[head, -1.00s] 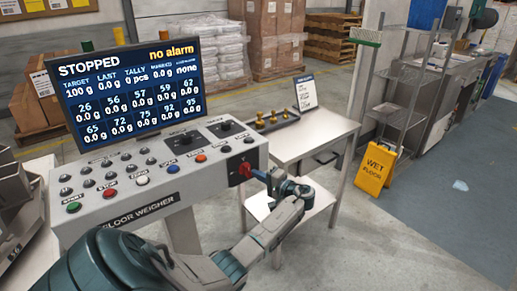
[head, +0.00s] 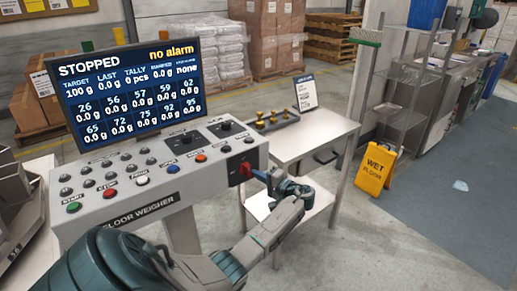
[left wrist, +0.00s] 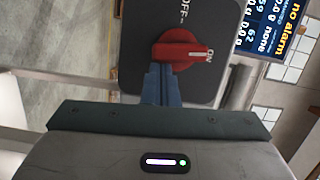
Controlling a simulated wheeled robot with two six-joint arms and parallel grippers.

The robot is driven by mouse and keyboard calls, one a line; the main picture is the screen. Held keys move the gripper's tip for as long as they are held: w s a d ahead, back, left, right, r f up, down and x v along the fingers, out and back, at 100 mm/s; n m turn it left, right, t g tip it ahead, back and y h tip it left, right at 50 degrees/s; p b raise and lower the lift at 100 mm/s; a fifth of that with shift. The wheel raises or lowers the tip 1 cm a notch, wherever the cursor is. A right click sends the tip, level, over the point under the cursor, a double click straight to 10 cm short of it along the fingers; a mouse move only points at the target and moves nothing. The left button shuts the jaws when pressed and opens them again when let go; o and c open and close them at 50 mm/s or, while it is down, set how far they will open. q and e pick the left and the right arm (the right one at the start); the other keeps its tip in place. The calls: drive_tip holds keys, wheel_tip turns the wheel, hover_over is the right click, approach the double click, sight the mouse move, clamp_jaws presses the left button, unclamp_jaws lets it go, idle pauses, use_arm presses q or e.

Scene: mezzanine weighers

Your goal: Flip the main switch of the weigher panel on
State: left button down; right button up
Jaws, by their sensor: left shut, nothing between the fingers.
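The weigher panel (head: 104,210) is a light grey console labelled FLOOR WEIGHER. Its main switch is a red rotary knob (head: 240,171) on the right end face. In the left wrist view the red knob (left wrist: 182,52) sits on a dark plate (left wrist: 135,45) marked OFF and ON, and its white pointer line points to ON. My left gripper (head: 252,172) is shut and empty, its tips right at the knob. In the left wrist view the blue fingers (left wrist: 160,75) reach the knob's lower edge; I cannot tell whether they touch. My right gripper is not in view.
The screen (head: 130,87) above the panel reads STOPPED and no alarm. Several buttons and dark knobs cover the panel top. A side table (head: 310,140) with brass weights (head: 272,119) stands right behind my gripper. A yellow wet-floor sign (head: 375,168) stands further right on open floor.

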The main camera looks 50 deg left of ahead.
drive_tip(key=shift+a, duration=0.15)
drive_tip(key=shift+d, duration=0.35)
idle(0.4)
